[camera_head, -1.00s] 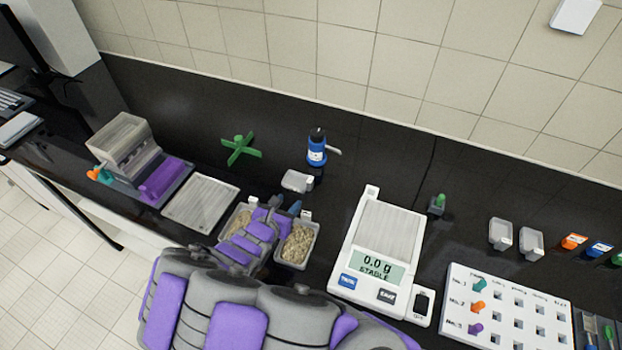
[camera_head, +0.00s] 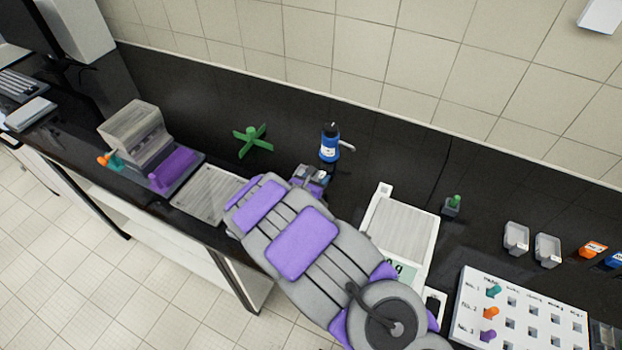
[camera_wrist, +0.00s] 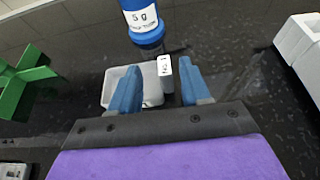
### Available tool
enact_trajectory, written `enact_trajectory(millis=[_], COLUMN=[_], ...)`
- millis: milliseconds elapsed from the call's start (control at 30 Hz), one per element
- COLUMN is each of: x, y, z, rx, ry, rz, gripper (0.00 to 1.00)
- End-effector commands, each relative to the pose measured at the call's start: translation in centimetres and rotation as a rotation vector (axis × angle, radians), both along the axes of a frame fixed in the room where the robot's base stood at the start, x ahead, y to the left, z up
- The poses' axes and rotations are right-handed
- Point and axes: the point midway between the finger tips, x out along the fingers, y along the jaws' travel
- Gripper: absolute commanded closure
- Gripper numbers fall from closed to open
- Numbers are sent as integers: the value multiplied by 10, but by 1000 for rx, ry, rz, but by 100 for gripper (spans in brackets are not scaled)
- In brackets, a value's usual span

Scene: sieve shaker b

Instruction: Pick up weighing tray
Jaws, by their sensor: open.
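The weighing tray, a small white open tray (camera_wrist: 151,90) with a labelled tab on its right side, lies on the black bench in the wrist view. My gripper (camera_wrist: 158,68) is open over it. The left blue finger crosses in front of the tray, and the right one is beyond its right side. The labelled tab (camera_wrist: 166,75) shows between the fingers; I cannot tell whether they touch it. In the head view my gripper (camera_head: 312,176) is just left of the blue bottle, and my arm hides most of the tray.
A green cross-shaped piece (camera_head: 252,141) is to the left. The balance (camera_head: 408,229) stands to the right, partly behind my arm. A sieve box (camera_head: 137,133) is far left.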

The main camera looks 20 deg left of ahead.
Motion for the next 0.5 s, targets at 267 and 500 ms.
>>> enact_trajectory(millis=[267, 500], x=[27, 29], y=[-4, -1], z=[-13, -14], rx=[2, -3], ry=[2, 0], rz=[-2, 1], gripper=[53, 53])
